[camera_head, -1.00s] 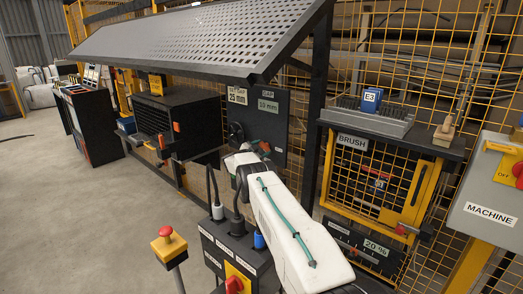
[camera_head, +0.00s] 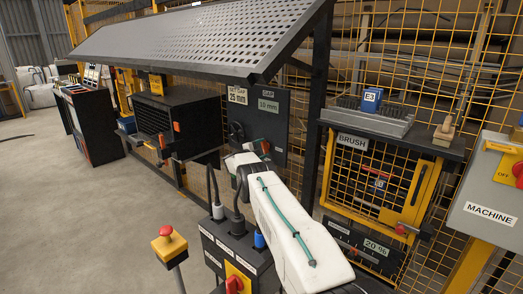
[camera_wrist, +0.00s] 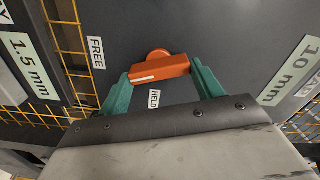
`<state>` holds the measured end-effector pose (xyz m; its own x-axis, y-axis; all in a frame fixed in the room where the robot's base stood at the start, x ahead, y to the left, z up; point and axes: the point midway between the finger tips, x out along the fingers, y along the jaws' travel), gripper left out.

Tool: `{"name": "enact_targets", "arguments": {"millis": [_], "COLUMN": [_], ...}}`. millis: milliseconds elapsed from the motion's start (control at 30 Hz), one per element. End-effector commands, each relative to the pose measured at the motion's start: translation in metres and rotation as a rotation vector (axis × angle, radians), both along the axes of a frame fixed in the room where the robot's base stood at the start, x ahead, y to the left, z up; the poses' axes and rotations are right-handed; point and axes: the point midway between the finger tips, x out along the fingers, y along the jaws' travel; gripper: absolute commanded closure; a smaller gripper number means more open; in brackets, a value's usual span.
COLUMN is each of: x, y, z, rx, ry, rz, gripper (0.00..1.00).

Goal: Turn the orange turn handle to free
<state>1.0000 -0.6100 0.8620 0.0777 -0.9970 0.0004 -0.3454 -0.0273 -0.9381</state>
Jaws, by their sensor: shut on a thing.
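The orange turn handle (camera_wrist: 162,68) is on a dark panel (camera_wrist: 225,30) in the wrist view, lying nearly crosswise, with a white stripe on its left part. A FREE label (camera_wrist: 97,52) is to its upper left and a HELD label (camera_wrist: 154,99) is just below it. My gripper (camera_wrist: 160,73) has its green fingers at the two ends of the handle, shut on it.
Yellow mesh (camera_head: 345,60) stands behind the panel. A black sloping hood (camera_head: 210,40) hangs over it. A control box with cables (camera_head: 228,245) and a red stop button on a post (camera_head: 168,242) are near my arm. The floor at left is clear.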

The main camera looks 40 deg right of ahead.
Motion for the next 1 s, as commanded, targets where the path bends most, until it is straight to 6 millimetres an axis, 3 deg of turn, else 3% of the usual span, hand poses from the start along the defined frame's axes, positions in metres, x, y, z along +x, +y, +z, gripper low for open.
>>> {"name": "enact_targets", "arguments": {"millis": [500,1000], "x": [-0.0004,-0.0004], "y": [-0.0008,-0.0009], "z": [-0.0016,-0.0015], "rx": [0.026,0.03], "ry": [-0.317,-0.37], "rz": [0.001,0.001], "gripper": [0.57,0.57]}}
